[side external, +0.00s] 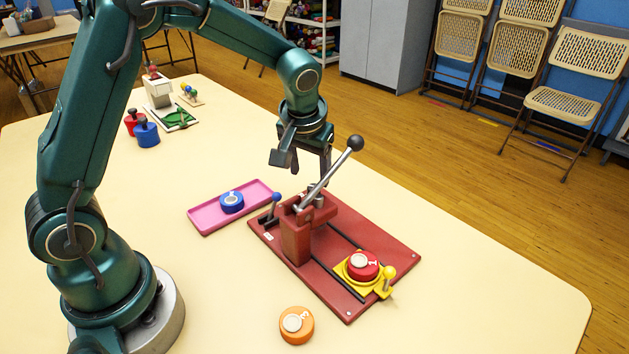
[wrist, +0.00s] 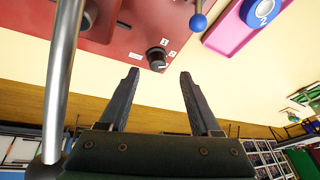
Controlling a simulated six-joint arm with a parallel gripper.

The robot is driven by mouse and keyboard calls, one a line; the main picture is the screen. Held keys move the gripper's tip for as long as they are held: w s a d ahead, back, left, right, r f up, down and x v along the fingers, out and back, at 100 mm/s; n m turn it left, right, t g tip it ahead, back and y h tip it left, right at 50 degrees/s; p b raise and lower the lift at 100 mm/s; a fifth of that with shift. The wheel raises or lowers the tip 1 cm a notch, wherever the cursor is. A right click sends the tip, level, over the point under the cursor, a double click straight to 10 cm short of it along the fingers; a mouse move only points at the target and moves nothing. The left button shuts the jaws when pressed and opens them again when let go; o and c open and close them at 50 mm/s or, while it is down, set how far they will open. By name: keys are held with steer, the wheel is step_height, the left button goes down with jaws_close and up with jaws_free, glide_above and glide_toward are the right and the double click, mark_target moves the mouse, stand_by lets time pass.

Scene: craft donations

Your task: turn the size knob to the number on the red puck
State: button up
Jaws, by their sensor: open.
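The red puck (side external: 367,271) sits in a yellow holder (side external: 347,281) at the front of the red press base (side external: 395,246). Its number looks like a 1. The dark size knob (wrist: 155,54) is on the red base in the wrist view, with white labels 1 and 2 beside it. A pale mark shows on the knob's edge, but its setting is too small to tell. My gripper (side external: 303,165) is open and empty, above the back of the press. In the wrist view its fingertips (wrist: 160,75) are either side of the knob's line, apart from it. The press hides the knob in the side view.
The press's long lever (side external: 328,177) with a dark ball rises close to my gripper. A small blue-balled lever (side external: 274,205) stands at the base's left edge. A pink tray (side external: 207,219) holds a blue puck (side external: 231,202). An orange puck (side external: 297,325) lies in front.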

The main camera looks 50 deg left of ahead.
mark_target(313, 186)
steer(key=m, duration=0.3)
steer(key=shift+w+r+m+g, duration=0.1)
steer(key=shift+r+m+g, duration=0.2)
steer(key=shift+m, duration=0.1)
steer(key=m, duration=0.3)
steer(key=w+m+g+h, duration=0.1)
steer(key=m, duration=0.3)
steer(key=m+g+h, duration=0.1)
steer(key=m, duration=0.2)
steer(key=shift+w+a+r, duration=0.1)
steer(key=shift+w+r, duration=0.1)
steer(key=shift+r, duration=0.15)
steer(key=shift+w+a+f+m+h, duration=0.1)
steer(key=shift+w+a+m+h, duration=0.15)
steer(key=shift+m, duration=0.25)
steer(key=shift+w+a+f, duration=0.15)
steer(key=shift+a+f, duration=0.05)
steer(key=shift+f, duration=0.05)
steer(key=shift+a+f, duration=0.2)
steer(key=shift+f, duration=2.45)
jaws_close()
